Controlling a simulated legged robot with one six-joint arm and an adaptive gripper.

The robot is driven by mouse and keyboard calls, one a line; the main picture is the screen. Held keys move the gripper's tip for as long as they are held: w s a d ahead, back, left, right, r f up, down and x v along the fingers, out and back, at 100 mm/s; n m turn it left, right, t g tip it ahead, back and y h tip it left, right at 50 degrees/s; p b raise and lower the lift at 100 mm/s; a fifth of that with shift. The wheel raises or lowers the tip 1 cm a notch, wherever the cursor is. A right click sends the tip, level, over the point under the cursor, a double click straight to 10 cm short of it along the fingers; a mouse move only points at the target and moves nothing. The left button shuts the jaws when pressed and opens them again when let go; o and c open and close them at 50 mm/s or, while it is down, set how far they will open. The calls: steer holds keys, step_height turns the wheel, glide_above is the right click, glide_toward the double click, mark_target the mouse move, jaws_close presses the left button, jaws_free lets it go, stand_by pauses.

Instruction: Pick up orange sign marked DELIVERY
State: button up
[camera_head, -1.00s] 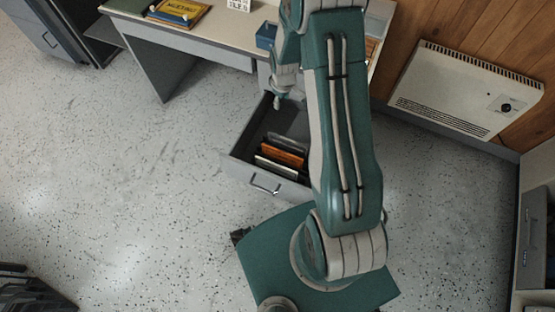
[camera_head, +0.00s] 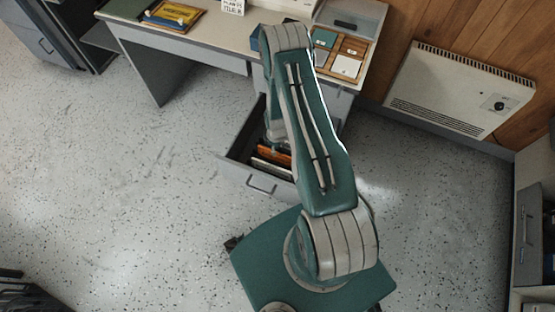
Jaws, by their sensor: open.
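An orange sign (camera_head: 268,151) stands on edge among several thin signs in an open grey drawer (camera_head: 248,180) under the desk. Only its top edge and left part show, and no lettering can be read on it. A pale sign (camera_head: 270,166) stands in front of it, nearer the drawer's handle. My gripper (camera_head: 277,143) points down over the drawer, close to the orange sign's far side. It is open and holds nothing that I can see. My arm hides much of it and the drawer's right part. I cannot tell whether the fingers touch the sign.
The desk (camera_head: 215,50) stands behind the drawer. It bears a yellow sign (camera_head: 175,13), a small white card sign (camera_head: 233,5) and a tray with coloured cards (camera_head: 346,66). A white wall heater (camera_head: 455,88) hangs at right. The speckled floor (camera_head: 110,190) at left is clear.

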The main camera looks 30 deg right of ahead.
mark_target(278, 153)
steer(key=f, duration=0.7)
steer(key=shift+s+d+f, duration=0.1)
steer(key=shift+d+f, duration=0.1)
steer(key=shift+d, duration=0.1)
jaws_close()
